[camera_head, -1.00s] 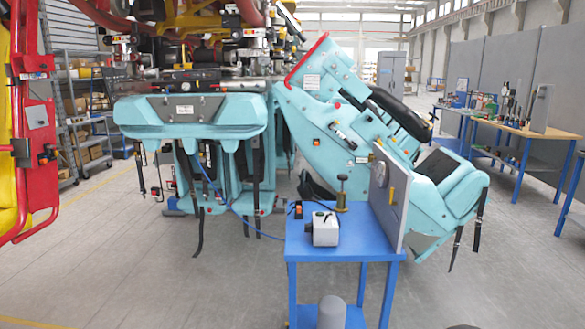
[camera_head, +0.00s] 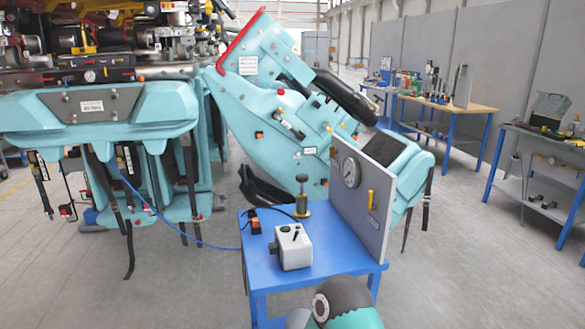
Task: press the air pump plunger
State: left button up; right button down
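The air pump (camera_head: 301,208) is a small brass-coloured body with a thin upright rod. Its plunger is topped by a black knob (camera_head: 302,178). The pump stands upright at the back of a small blue table (camera_head: 320,262), behind a white box and left of a grey panel. Neither gripper shows in the head view. Only a dark and teal part of my arm shows at the bottom edge, in front of the table. Nothing touches the plunger.
The grey panel (camera_head: 372,215) with a round gauge (camera_head: 351,172) and yellow handle stands on the table's right. The white box (camera_head: 293,247) and an orange-black switch (camera_head: 254,222) are on the left. A blue hose runs to the teal coaster seats (camera_head: 90,120). Workbenches (camera_head: 450,105) stand at right.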

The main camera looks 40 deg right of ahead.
aim_at(302, 178)
jog(key=z, duration=0.2)
jog(key=i, duration=0.6)
jog(key=z, duration=0.5)
